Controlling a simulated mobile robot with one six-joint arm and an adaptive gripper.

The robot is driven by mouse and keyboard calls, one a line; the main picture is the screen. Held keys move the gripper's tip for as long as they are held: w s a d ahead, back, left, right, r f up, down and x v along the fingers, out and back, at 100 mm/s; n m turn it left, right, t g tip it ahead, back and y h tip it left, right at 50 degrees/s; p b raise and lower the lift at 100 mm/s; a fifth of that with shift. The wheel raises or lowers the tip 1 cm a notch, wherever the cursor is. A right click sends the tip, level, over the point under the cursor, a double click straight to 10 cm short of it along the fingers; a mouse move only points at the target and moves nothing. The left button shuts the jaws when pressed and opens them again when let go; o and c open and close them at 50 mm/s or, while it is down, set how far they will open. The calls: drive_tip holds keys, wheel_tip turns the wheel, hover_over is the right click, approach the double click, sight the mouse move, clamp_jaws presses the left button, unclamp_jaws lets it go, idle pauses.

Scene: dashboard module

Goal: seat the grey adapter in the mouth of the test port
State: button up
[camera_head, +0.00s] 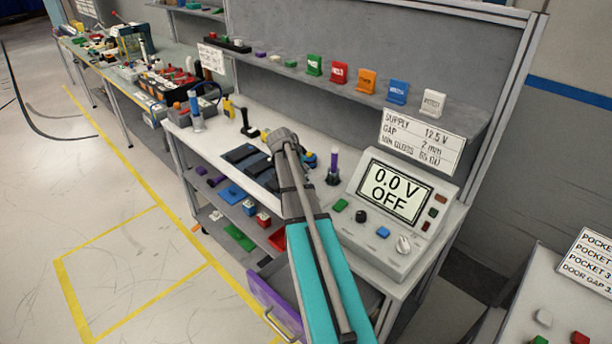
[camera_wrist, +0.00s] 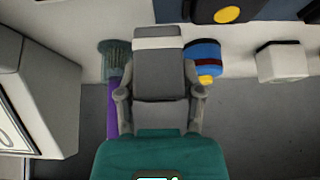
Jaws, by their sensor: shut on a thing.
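My gripper (camera_wrist: 158,92) shows in the wrist view with its dark grey linkages on both sides below the middle. It is shut on a grey block with a pale band, which looks like the grey adapter (camera_wrist: 158,65). The adapter's far end points to the top of the picture, and its lower part is hidden among the fingers.
A purple upright piece in a dark base (camera_head: 333,167) stands beside my arm. A meter (camera_head: 395,205) reading 0.0 V OFF is to its right. Dark flat panels (camera_head: 245,158) lie left of my arm. A shelf (camera_head: 375,95) with coloured tags runs behind. A purple drawer (camera_head: 272,300) is below.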

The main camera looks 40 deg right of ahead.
drive_tip(key=shift+w+f+b, duration=0.1)
drive_tip(key=shift+f+b, duration=1.3)
drive_tip(key=shift+f, duration=0.3)
drive_tip(key=shift+f, duration=0.1)
drive_tip(key=o, duration=1.1)
drive_tip(key=shift+o, duration=0.2)
drive_tip(key=shift+r, duration=0.2)
drive_tip(key=p+v, duration=0.3)
drive_tip(key=v, duration=0.1)
drive_tip(key=shift+d+r+p, duration=0.1)
drive_tip(key=shift+p, duration=0.25)
drive_tip(key=p+v, duration=0.6)
drive_tip(key=v, duration=0.1)
drive_tip(key=shift+a+r, duration=0.25)
drive_tip(key=shift+r, duration=0.05)
